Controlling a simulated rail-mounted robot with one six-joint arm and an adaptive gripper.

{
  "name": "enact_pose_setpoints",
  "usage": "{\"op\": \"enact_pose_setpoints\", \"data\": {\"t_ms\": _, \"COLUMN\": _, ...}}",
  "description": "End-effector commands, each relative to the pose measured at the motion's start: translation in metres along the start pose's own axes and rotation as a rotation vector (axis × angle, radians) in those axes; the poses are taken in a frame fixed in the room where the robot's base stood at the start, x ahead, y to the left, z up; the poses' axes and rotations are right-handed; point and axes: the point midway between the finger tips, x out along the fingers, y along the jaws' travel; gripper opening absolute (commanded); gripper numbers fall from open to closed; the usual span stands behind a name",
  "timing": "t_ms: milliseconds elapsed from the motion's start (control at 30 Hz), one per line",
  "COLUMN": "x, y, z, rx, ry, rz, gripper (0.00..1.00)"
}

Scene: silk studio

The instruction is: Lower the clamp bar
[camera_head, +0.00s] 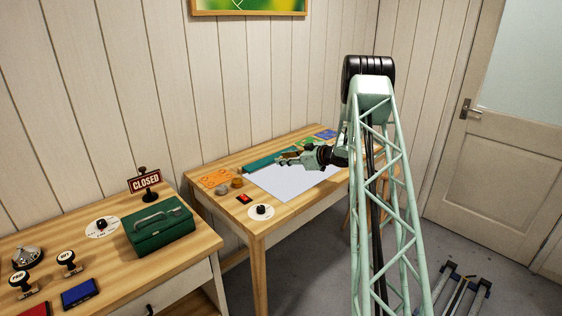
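A long teal bar (262,164), which looks like the clamp bar, lies along the back edge of a white sheet (284,184) on the right-hand table. Its height above the table is too small to judge. My gripper (283,158) reaches in from the right, at or just above the bar's right part, and hides some of it. I cannot tell whether it touches the bar. The fingers are small and dark here, so their opening is unclear.
The right-hand table (232,220) also holds an orange stencil (214,178), small round pots (237,183), a red switch (244,198) and a white dial (261,211). A green cash box (160,227) and stamps stand on the left desk.

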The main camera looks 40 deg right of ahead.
Motion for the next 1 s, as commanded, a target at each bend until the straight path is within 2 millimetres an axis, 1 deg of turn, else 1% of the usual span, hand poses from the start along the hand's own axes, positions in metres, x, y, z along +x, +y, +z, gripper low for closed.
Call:
{"op": "enact_pose_setpoints", "data": {"t_ms": 33, "x": 0.005, "y": -0.001, "z": 0.001, "rx": 0.000, "ry": 0.000, "rz": -0.001, "gripper": 0.26}}
{"op": "enact_pose_setpoints", "data": {"t_ms": 200, "x": 0.015, "y": -0.001, "z": 0.000, "rx": 0.000, "ry": 0.001, "rz": -0.001, "gripper": 0.26}}
{"op": "enact_pose_setpoints", "data": {"t_ms": 600, "x": 0.018, "y": 0.000, "z": -0.001, "rx": 0.000, "ry": 0.000, "rz": 0.000, "gripper": 0.26}}
{"op": "enact_pose_setpoints", "data": {"t_ms": 667, "x": 0.018, "y": 0.000, "z": -0.001, "rx": 0.000, "ry": 0.000, "rz": 0.000, "gripper": 0.22}}
{"op": "enact_pose_setpoints", "data": {"t_ms": 900, "x": 0.018, "y": 0.000, "z": 0.000, "rx": 0.000, "ry": 0.000, "rz": 0.000, "gripper": 0.00}}
{"op": "enact_pose_setpoints", "data": {"t_ms": 1000, "x": 0.018, "y": 0.000, "z": 0.000, "rx": 0.000, "ry": 0.000, "rz": 0.000, "gripper": 0.00}}
